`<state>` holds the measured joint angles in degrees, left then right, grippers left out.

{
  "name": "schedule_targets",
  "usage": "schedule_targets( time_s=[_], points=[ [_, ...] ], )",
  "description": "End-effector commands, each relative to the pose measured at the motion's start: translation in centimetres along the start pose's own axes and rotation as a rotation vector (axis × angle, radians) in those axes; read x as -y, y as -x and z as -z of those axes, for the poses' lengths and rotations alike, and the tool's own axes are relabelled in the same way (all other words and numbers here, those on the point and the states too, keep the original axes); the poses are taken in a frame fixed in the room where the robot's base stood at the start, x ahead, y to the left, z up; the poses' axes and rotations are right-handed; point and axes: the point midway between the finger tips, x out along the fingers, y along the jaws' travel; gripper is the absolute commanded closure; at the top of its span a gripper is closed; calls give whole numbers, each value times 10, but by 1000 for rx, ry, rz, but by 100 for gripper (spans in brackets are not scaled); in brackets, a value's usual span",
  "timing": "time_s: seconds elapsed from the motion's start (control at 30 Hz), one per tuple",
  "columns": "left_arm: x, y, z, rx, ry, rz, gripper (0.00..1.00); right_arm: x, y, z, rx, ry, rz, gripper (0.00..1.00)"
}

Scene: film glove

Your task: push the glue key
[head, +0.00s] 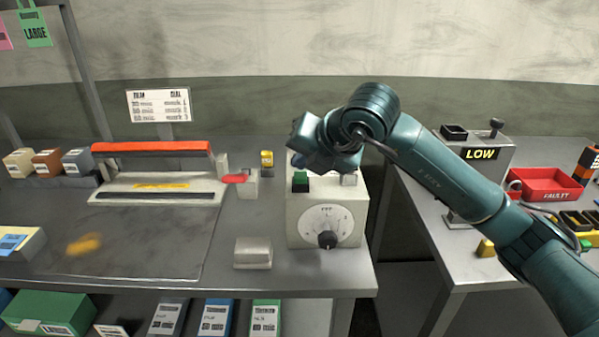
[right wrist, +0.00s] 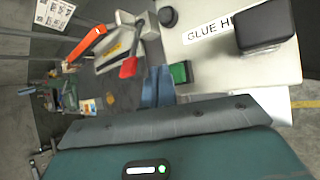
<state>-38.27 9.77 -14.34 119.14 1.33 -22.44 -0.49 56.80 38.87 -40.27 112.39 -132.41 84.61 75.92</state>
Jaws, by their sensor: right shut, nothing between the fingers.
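A pale control box (head: 290,225) with a dial (head: 327,225) on its front stands right of centre in the head view. A green key (head: 300,182) is on its top left, also seen in the right wrist view (right wrist: 180,72). A grey key (head: 349,179) is at its top right. In the wrist view a dark block (right wrist: 265,28) partly covers a label (right wrist: 208,27) reading "GLUE H"; I cannot tell which key is the glue key. My right gripper (head: 298,161) is shut and empty, over the box's back left. Its fingers (right wrist: 157,78) appear beside the green key. Contact is unclear.
A sealer with an orange arm (head: 152,147) lies left of the box. A small yellow-topped item (head: 267,158) stands behind, and a metal block (head: 253,253) in front. The right table holds a "LOW" unit (head: 483,152) and a red tray (head: 548,196). A gap separates the tables.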

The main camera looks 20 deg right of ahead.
Motion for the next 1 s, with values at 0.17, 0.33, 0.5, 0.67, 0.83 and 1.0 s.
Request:
schedule_targets(
  time_s=[0.17, 0.33, 0.5, 0.67, 0.83, 1.0],
  points=[
    [0, 0, 0, 1, 0, 0, 64, 0, 0, 0, 0, 0, 0, 100],
    [0, 2, 4, 1, 0, 0, 64, -4, 6, -5, 2, 0, 0, 100],
    [-1, 7, 11, 1, 0, 0, 64, -13, 18, -14, 3, 0, -1, 100],
    [-1, 11, 17, 1, 0, 0, 64, -21, 29, -22, 2, 0, 0, 100],
    [-1, 15, 24, 1, 0, 0, 64, -29, 40, -30, 1, 1, 0, 100],
    [-1, 16, 25, 0, 0, 0, 64, -30, 42, -31, 1, 1, 1, 100]
  ],
)
